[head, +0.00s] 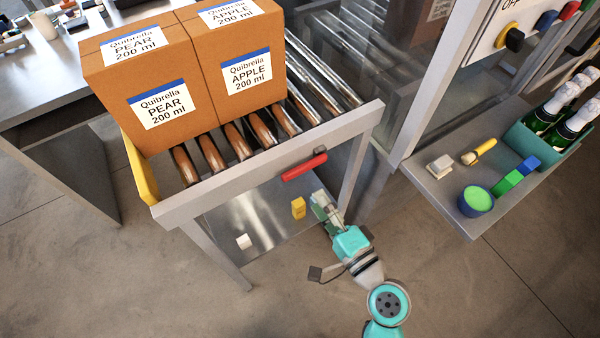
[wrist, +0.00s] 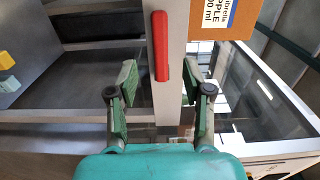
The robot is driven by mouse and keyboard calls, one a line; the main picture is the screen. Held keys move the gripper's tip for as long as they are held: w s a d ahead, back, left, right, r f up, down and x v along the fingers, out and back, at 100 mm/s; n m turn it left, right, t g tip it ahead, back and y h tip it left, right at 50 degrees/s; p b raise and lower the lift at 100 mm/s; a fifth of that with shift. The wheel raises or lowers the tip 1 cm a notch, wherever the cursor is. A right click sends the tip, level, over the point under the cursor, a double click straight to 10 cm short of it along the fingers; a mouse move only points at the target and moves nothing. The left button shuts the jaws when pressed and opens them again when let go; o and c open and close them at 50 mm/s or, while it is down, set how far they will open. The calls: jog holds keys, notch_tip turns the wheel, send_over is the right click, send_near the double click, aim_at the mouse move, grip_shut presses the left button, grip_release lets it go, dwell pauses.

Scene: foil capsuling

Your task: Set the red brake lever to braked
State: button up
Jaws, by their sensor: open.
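The red brake lever (head: 304,167) is a bar on the front rail of the roller conveyor, near its right end. It lies along the rail, slightly tilted in the head view. In the wrist view the red lever (wrist: 160,46) stands along the grey rail, ahead of my fingertips and between their lines. My gripper (head: 322,203) is just below and to the right of the lever in the head view. In the wrist view my gripper (wrist: 158,85) is open, with its green finger pads on either side of the rail and nothing held. Contact with the lever cannot be seen.
Two cardboard boxes, pear (head: 150,80) and apple (head: 235,60), stand on the rollers (head: 240,140). A lower shelf (head: 265,215) holds a yellow block (head: 298,208) and a white block (head: 244,241).

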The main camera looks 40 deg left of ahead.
aim_at(299, 174)
jog(key=x, duration=0.9)
jog(key=shift+w+a, duration=0.1)
jog(key=shift+a, duration=0.05)
grip_shut()
